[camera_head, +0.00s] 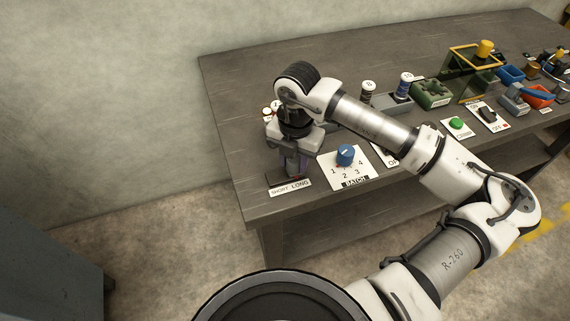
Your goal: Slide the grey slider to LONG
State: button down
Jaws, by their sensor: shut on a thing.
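My gripper (293,166) points down at the near left corner of the table, shut over the slider's place. The grey slider itself is mostly hidden between and behind the fingers, so its exact position along its track cannot be told. The white label (290,187) in front reads SHORT on the left and LONG on the right. The fingers stand just behind this label, near its middle to right part.
Just right of the gripper is a white plate with a blue knob (345,154), marked 1 to 4 and BATCH. Spools (404,86), a green block (431,93), a green button (457,123) and blue bins (510,74) stand farther right. My arm crosses above the table's front edge.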

aim_at(296, 158)
jog(key=shift+w+d, duration=0.1)
jog(key=shift+d, duration=0.1)
jog(key=c, duration=1)
grip_release()
jog(key=shift+d, duration=0.15)
notch_tip(296, 158, up, 14)
jog(key=b, duration=0.2)
jog(key=shift+f, duration=0.1)
